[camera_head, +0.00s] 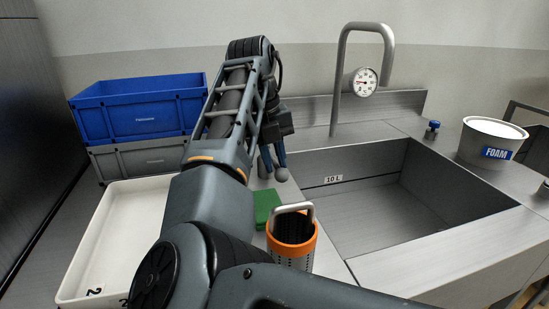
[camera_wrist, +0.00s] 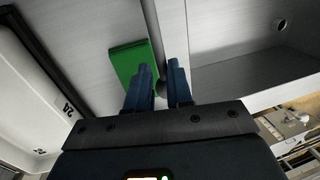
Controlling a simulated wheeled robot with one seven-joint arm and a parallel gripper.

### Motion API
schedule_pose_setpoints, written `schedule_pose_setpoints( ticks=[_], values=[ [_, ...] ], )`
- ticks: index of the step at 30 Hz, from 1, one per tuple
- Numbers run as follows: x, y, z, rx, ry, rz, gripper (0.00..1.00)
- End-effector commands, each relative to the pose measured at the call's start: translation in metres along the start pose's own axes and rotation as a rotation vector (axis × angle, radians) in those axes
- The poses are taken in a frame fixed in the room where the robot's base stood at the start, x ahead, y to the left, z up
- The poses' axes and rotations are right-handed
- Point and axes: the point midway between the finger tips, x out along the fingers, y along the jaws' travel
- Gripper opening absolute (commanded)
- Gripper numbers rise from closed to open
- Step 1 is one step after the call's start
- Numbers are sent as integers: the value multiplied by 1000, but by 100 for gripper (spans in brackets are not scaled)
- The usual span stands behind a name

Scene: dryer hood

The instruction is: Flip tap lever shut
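The tap is a tall grey bent pipe (camera_head: 340,75) at the back of the sink, with a round white dial (camera_head: 363,82) on it. A small grey rounded knob (camera_head: 282,174), which may be the end of the tap lever, is just below my gripper (camera_head: 274,160) at the sink's left edge. My gripper points down there. In the wrist view, my gripper's blue fingers (camera_wrist: 160,88) stand apart with a narrow gap. A dark grey rounded piece shows in this gap; I cannot tell whether the fingers touch it. Most of any lever is hidden.
An orange-rimmed perforated basket (camera_head: 292,240) and a green block (camera_head: 266,207) are near the empty sink (camera_head: 360,215). A white tray (camera_head: 85,255) and stacked blue (camera_head: 140,108) and grey crates are left. A blue knob (camera_head: 432,127) and FOAM tub (camera_head: 490,142) are right.

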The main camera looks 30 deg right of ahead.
Motion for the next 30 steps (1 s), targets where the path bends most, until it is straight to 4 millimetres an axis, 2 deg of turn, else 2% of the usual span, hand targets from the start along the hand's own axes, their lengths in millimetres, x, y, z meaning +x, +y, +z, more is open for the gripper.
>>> schedule_pose_setpoints(
  ticks=[1,4,13,17,24,30],
  values=[
    [6,-1,-7,7,30,0,29],
    [6,-1,-6,7,28,0,38],
    [-2,0,-4,3,18,2,38],
    [-18,0,-3,3,17,2,38],
    [-58,0,-3,4,20,3,38],
    [-73,0,-4,4,23,1,38]
  ],
)
